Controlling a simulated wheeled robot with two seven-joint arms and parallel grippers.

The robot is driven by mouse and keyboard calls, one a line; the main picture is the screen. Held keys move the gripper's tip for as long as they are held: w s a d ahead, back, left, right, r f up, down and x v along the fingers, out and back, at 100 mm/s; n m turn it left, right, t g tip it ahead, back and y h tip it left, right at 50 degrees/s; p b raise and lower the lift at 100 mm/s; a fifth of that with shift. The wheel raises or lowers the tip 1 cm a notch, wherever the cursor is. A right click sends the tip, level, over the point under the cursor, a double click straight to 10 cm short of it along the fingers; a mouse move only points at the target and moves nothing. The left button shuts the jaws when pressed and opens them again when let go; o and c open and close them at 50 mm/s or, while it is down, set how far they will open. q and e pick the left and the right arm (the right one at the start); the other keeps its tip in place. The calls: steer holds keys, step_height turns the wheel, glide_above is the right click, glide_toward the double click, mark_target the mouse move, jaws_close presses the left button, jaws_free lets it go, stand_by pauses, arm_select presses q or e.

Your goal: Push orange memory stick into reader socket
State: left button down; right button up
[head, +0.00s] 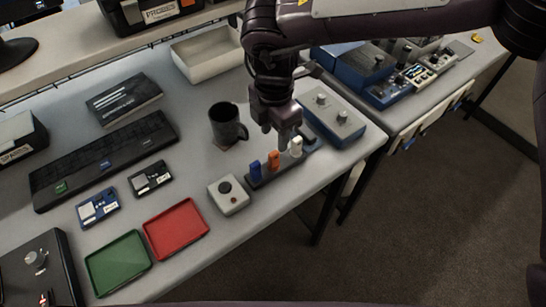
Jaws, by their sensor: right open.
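The orange memory stick (274,158) stands upright in a dark rack (290,165), between a blue stick (255,168) and a white stick (296,147). My right gripper (282,143) points down right above the rack, close to the orange and white sticks. It is open, and I cannot tell whether its fingers are around the orange stick or touch it. A long black device (105,160) lies at the left with a small green piece (61,187) at its near end. I cannot make out which opening is the reader socket. My left gripper is not in view.
A dark mug (226,124) stands left of the gripper. A grey button box (228,194) is left of the rack. Red (176,228) and green (118,262) trays lie near the front edge. A blue-grey box (333,118) stands right of the rack.

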mark_target(274, 153)
steer(key=shift+f, duration=0.1)
step_height(274, 153, down, 8)
steer(key=b, duration=0.5)
steer(key=shift+s+r+b, duration=0.1)
steer(key=shift+r+b, duration=0.1)
steer(key=shift+b, duration=0.1)
steer(key=shift+f+b, duration=0.4)
steer(key=shift+f, duration=0.3)
steer(key=shift+r, duration=0.1)
steer(key=shift+c, duration=0.2)
jaws_close()
steer(key=shift+r+p, duration=0.15)
steer(key=shift+p, duration=0.2)
steer(key=shift+r+p, duration=2.05)
steer(key=shift+r, duration=0.8)
